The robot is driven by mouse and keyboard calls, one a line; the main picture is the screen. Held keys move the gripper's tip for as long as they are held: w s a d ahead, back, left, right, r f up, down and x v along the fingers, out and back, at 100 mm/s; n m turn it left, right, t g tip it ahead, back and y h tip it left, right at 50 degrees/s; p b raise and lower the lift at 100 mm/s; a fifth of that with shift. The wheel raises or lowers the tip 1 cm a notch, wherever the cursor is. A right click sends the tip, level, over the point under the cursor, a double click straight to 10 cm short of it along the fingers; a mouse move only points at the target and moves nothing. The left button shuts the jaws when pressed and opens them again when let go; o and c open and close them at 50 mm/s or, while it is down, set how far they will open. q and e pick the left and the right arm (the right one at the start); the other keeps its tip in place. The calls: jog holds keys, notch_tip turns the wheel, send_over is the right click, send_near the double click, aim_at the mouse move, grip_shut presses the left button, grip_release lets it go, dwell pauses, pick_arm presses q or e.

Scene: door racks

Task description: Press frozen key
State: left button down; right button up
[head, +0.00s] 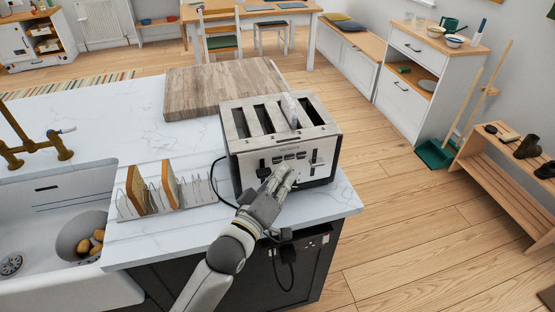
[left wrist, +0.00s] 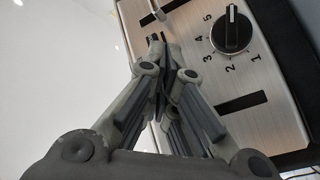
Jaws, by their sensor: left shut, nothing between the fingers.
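The silver toaster (head: 268,146) stands on the marble island, with a row of small dark keys (head: 290,155) on its front panel. I cannot read which is the frozen key. My left gripper (head: 287,170) is shut and empty, its fingertips at the front panel just below the key row. I cannot tell whether they touch. In the left wrist view the closed fingertips (left wrist: 158,45) are close to the metal panel, left of the numbered black dial (left wrist: 231,30). A dark bar (left wrist: 240,102) shows on the panel. My right gripper is out of view.
A toast rack (head: 180,192) with bread slices (head: 170,179) stands left of the toaster. A wooden board (head: 215,90) lies behind it. The black cord (head: 213,180) runs beside the toaster to a socket on the island front. The sink (head: 45,215) is further left.

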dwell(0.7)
pick_arm(q)
jog(key=shift+w, duration=0.1)
jog(key=shift+w+a, duration=0.1)
jog(key=shift+w, duration=0.15)
jog(key=shift+w+a, duration=0.15)
jog(key=shift+w, duration=0.25)
dwell(0.6)
dwell(0.4)
jog(key=shift+s+d+p, duration=0.25)
jog(key=shift+s+p, duration=0.35)
jog(key=shift+s, duration=0.15)
